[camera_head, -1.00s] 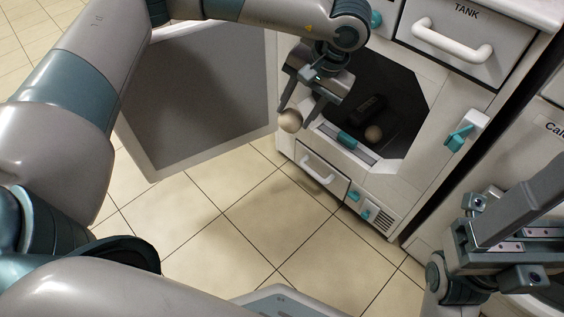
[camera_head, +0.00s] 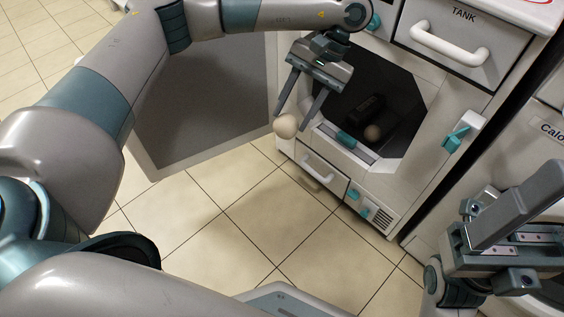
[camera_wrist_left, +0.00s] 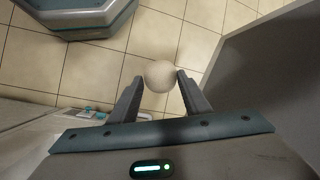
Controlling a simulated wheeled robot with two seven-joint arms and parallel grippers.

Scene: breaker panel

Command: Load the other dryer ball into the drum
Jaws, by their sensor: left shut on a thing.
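My left gripper (camera_head: 293,120) is shut on a pale beige dryer ball (camera_head: 286,126), held at its fingertips in front of the left edge of the drum opening. The left wrist view shows the ball (camera_wrist_left: 159,76) between the two fingers (camera_wrist_left: 157,88), with floor tiles beyond. The dark drum (camera_head: 395,92) is open. Another pale ball (camera_head: 372,133) lies inside it near the front, beside a dark object (camera_head: 364,108). My right gripper (camera_head: 510,240) is at the lower right; its fingertips cannot be made out clearly.
The dryer door (camera_head: 205,95) stands swung open to the left. A teal latch (camera_head: 457,139) sits right of the opening. A drawer with a white handle (camera_head: 312,178) is below. The TANK drawer (camera_head: 455,40) is above. Tiled floor (camera_head: 260,220) is clear.

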